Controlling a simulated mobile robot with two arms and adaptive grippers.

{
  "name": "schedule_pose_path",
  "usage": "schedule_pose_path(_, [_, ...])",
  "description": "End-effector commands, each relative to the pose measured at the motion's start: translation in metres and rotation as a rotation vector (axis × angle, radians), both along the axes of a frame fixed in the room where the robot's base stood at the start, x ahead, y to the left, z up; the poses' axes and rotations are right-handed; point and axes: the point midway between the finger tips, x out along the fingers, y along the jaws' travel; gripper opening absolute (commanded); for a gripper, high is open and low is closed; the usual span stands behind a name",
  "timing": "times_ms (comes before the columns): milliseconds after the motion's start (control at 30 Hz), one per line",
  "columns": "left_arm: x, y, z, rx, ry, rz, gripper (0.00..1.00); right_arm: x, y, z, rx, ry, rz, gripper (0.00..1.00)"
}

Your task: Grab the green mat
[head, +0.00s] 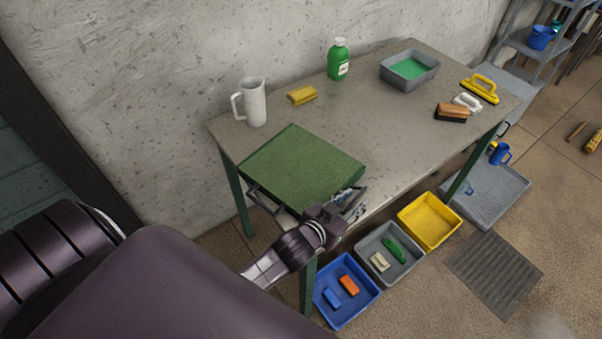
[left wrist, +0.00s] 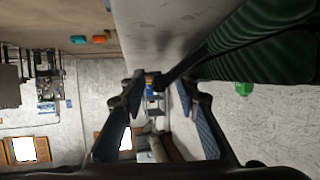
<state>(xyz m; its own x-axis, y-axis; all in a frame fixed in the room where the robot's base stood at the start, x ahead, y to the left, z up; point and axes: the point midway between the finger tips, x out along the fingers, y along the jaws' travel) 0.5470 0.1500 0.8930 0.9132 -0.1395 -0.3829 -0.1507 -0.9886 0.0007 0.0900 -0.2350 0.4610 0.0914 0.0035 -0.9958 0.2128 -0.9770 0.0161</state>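The green mat (head: 303,165) lies flat on the near left end of the table, its near edge at the table's front edge. In the left wrist view the mat (left wrist: 265,45) shows dark and ribbed at upper right, beside the fingers. My left gripper (head: 350,203) is at the mat's near right corner in the head view, partly hidden by its own wrist. In the left wrist view the left gripper (left wrist: 160,88) has its fingers spread with nothing held between them. Whether a finger touches the mat I cannot tell. My right gripper is not in view.
The table (head: 375,140) also holds a white pitcher (head: 255,102), a yellow sponge (head: 302,95), a green bottle (head: 339,62), a grey basin (head: 386,76) and brushes at the right end. Blue (head: 326,314), grey (head: 364,264) and yellow (head: 433,237) bins stand on the floor in front.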

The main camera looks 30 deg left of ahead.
Motion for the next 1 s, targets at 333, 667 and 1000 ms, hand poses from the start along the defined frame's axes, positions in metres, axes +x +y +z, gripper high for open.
schedule_pose_path(333, [-0.0002,0.0,0.0,0.0,0.0,0.0,0.08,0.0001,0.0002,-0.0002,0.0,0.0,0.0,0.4])
schedule_pose_path(667, [-0.0003,0.0001,0.0001,0.0,0.0,0.0,0.0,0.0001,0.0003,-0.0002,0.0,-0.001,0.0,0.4])
schedule_pose_path(1000, [0.0008,0.0003,0.0041,0.003,-0.006,-0.001,0.0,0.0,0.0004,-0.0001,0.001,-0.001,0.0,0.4])
